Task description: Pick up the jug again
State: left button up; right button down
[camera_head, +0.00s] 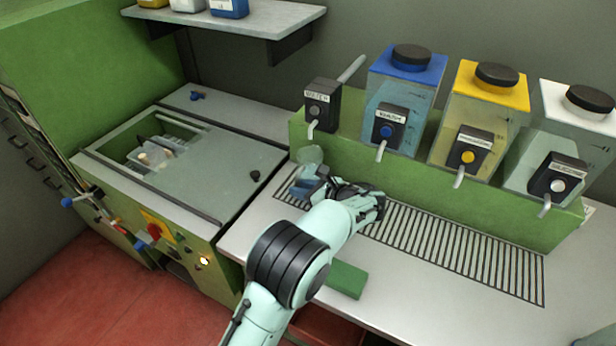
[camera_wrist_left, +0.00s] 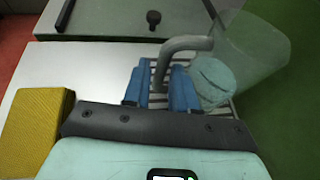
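The clear jug (camera_head: 309,156) stands on the slotted drain grate below the left-most tap. It also shows in the wrist view (camera_wrist_left: 256,52), with a grey handle (camera_wrist_left: 187,45) and a pale blue-green round patch low in it. My left gripper (camera_head: 316,186) is low over the grate, beside the jug. In the wrist view its blue fingers (camera_wrist_left: 160,88) are on either side of the handle's free end, with a narrow gap visible, so they look open. The head view hides the handle behind my gripper. My right gripper is not in view.
The drain grate (camera_head: 460,262) runs right beneath several dispensers, including the blue-topped one (camera_head: 405,90), with protruding taps. A green block (camera_head: 346,279) lies near the counter front; a yellow block (camera_wrist_left: 35,120) shows in the wrist view. A lidded basin (camera_head: 200,165) stands left.

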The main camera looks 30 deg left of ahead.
pick_arm(q)
jog(key=x, duration=0.4)
jog(key=shift+d+f, duration=0.15)
jog(key=shift+f, duration=0.05)
grip_shut()
jog(key=shift+r, duration=0.3)
